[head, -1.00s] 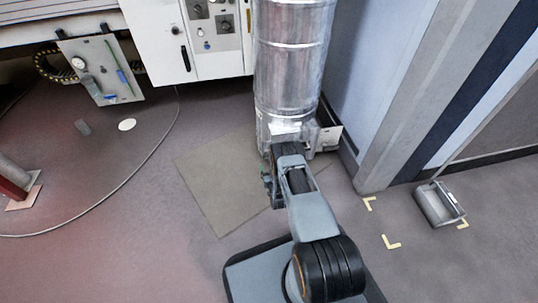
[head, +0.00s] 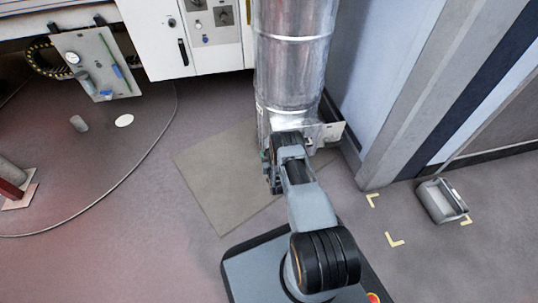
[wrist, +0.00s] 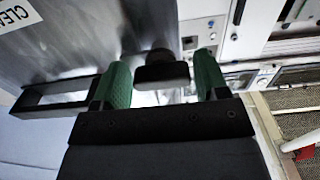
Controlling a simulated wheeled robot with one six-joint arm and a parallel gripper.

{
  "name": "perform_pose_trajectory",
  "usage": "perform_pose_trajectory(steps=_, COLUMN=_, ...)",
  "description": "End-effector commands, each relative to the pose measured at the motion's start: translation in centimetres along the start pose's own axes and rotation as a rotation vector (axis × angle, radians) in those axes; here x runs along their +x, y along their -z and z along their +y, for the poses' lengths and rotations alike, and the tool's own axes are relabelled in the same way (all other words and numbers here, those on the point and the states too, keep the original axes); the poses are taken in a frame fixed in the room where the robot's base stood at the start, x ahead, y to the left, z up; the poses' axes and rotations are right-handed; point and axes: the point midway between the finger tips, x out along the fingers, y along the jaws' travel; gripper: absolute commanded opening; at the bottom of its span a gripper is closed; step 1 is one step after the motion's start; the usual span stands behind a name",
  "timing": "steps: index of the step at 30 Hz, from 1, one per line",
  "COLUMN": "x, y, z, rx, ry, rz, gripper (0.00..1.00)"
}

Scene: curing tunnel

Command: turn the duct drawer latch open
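The silver duct (head: 290,75) stands upright in front of my arm in the head view. Its metal face (wrist: 110,45) fills the upper left of the wrist view. A dark knob-like piece, seemingly the latch (wrist: 160,70), sticks out from that face. My gripper (wrist: 163,82) is open, with one green finger on each side of the dark piece. Gaps show between it and both fingers, so they do not appear to touch it. In the head view my arm hides the latch and most of my gripper.
A white control cabinet (head: 160,40) stands left of the duct and a blue-grey wall panel (head: 375,75) right. A grey bin (head: 440,202) sits on the floor at right. Floor at left is mostly open.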

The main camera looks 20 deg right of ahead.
Motion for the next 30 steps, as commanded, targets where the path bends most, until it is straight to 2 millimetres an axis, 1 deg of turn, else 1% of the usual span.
perform_pose_trajectory(steps=1, x=0.0, y=0.0, z=-0.04, rx=0.0, ry=0.001, rz=0.0, gripper=0.63)
perform_pose_trajectory(steps=9, x=-0.01, y=-0.01, z=-0.14, rx=0.0, ry=0.002, rz=0.0, gripper=0.37)
perform_pose_trajectory(steps=11, x=-0.01, y=-0.01, z=-0.15, rx=0.0, ry=0.002, rz=0.0, gripper=0.32)
perform_pose_trajectory(steps=20, x=-0.04, y=-0.02, z=-0.28, rx=0.051, ry=0.003, rz=0.0, gripper=0.32)
perform_pose_trajectory(steps=26, x=-0.05, y=-0.03, z=-0.29, rx=0.183, ry=0.003, rz=-0.001, gripper=0.32)
perform_pose_trajectory(steps=30, x=-0.06, y=-0.04, z=-0.29, rx=0.312, ry=0.003, rz=-0.001, gripper=0.32)
